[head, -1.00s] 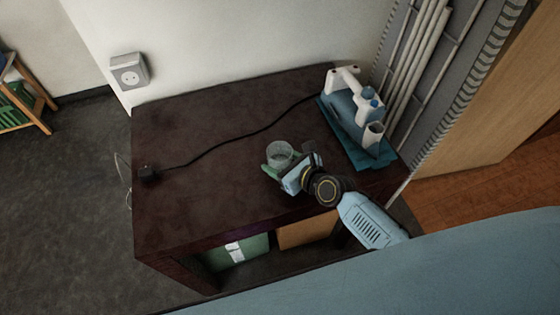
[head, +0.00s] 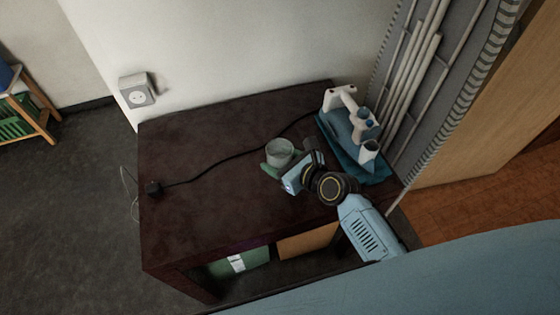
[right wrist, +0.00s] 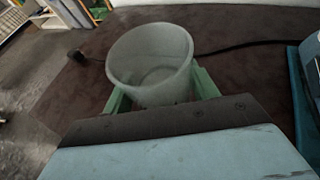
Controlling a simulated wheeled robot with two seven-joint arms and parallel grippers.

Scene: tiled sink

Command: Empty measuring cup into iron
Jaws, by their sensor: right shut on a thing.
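The measuring cup (head: 280,150) is a clear, greyish round cup with an open top. My right gripper (head: 279,166) has its green fingers shut on it and holds it over the dark table, roughly upright. In the right wrist view the cup (right wrist: 152,62) sits between the green fingers (right wrist: 160,95), its mouth facing up and its inside visible; I cannot make out any liquid in it. The iron (head: 346,125), blue and white, stands on a teal cloth to the right of the cup, apart from it. My left gripper is not in view.
The dark brown table (head: 210,205) has free room on its left. A black cord (head: 225,165) runs across it to a plug (head: 153,187) at the left edge. A wall socket (head: 137,91) and white pipes (head: 412,75) stand behind.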

